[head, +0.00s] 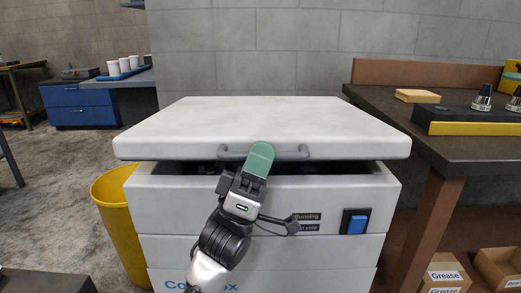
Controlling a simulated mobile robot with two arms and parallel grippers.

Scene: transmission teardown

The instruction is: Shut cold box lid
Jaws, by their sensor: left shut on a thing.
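The cold box (185,222) stands in front of me, a white chest with a blue switch (356,222) on its front. Its white lid (265,122) is slightly raised, with a dark gap between lid and body along the front. A grey bar handle (290,153) runs along the lid's front edge. My left gripper (258,162), with green fingertips, is shut on the handle near its middle. The fingers hide part of the handle. My right gripper is not in view.
A yellow bin (116,215) stands against the box's left side. A dark workbench (400,112) with a yellow block and metal parts is close on the right. Cardboard grease boxes (446,272) sit on the floor at lower right. Open floor lies to the left.

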